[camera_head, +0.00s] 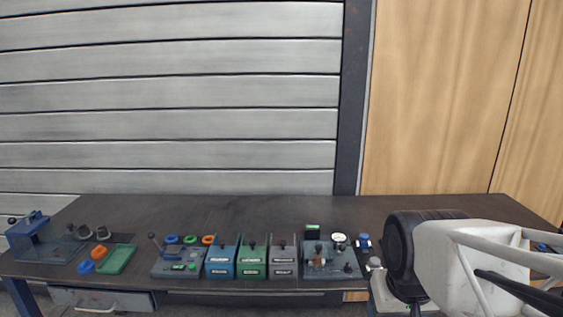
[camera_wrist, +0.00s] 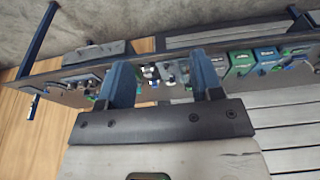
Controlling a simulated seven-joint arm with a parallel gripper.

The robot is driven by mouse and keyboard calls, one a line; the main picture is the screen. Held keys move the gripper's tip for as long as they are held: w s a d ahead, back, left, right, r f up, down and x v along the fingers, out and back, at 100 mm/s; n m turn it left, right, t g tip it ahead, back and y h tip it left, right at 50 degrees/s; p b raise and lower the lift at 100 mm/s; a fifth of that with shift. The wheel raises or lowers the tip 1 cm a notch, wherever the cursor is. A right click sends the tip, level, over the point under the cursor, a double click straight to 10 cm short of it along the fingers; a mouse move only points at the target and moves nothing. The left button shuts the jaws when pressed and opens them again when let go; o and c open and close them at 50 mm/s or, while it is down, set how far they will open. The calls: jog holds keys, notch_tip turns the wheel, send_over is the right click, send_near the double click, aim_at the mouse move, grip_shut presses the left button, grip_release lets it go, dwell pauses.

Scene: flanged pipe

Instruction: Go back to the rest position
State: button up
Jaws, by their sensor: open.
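My gripper (camera_wrist: 164,78) shows in the wrist view with its two blue fingers spread apart. Nothing is held between them; the bench and its fixtures show beyond the gap, apart from the fingers. In the head view my arm fills the lower right, over the right part of the bench, and I cannot make out the fingers there. Two grey ring-like parts (camera_head: 92,233) stand at the left of the bench, close to a blue fixture (camera_head: 32,236). I cannot tell whether they are flanged pipe pieces.
The dark bench (camera_head: 270,209) has a clear back strip. Along its front stand a green tray (camera_head: 117,260), a panel with coloured rings (camera_head: 181,256), blue (camera_head: 221,261), green (camera_head: 253,262) and grey (camera_head: 284,262) boxes, and a gauge fixture (camera_head: 331,262). A drawer (camera_head: 100,299) is below.

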jog(key=s, duration=0.3)
jog(key=shift+s, duration=0.3)
dwell(1.0)
